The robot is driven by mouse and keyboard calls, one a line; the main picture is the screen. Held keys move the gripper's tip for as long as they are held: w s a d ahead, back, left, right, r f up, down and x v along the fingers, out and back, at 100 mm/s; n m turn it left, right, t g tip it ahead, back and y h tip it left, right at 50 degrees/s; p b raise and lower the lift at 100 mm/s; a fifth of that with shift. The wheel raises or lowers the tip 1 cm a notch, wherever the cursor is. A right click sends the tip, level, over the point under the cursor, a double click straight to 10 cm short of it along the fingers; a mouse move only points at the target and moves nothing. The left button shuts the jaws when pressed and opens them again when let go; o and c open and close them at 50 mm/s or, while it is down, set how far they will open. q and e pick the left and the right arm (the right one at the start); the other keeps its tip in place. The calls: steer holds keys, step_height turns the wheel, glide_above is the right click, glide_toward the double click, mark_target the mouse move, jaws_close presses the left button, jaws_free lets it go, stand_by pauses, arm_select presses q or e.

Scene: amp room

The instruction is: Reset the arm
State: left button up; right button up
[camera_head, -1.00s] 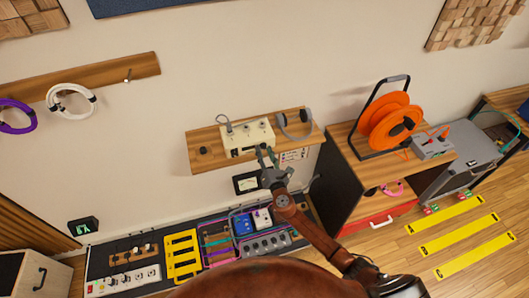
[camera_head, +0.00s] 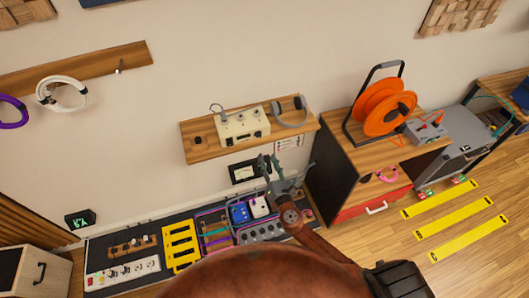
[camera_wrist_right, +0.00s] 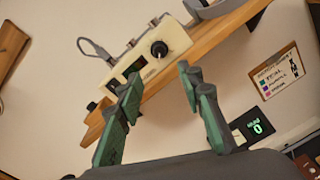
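My right gripper (camera_head: 269,161) is in front of the wall, its fingertips just below the front edge of the wooden wall shelf (camera_head: 200,155) in the head view. In the right wrist view its two green-padded fingers (camera_wrist_right: 160,77) are spread apart with nothing between them. A cream amp box (camera_head: 243,125) with knobs stands on the shelf, beyond the fingertips. It also shows in the right wrist view (camera_wrist_right: 150,62), apart from the fingers. My left gripper is not in view.
Headphones (camera_head: 293,112) sit at the shelf's right end. A pedalboard (camera_head: 120,273) with pedals and a power strip lies below. An orange cable reel (camera_head: 385,107) stands on a cabinet (camera_head: 345,170) at right. Yellow strips (camera_head: 455,218) mark the open floor.

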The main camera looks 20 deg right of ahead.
steer(key=shift+s, duration=0.45)
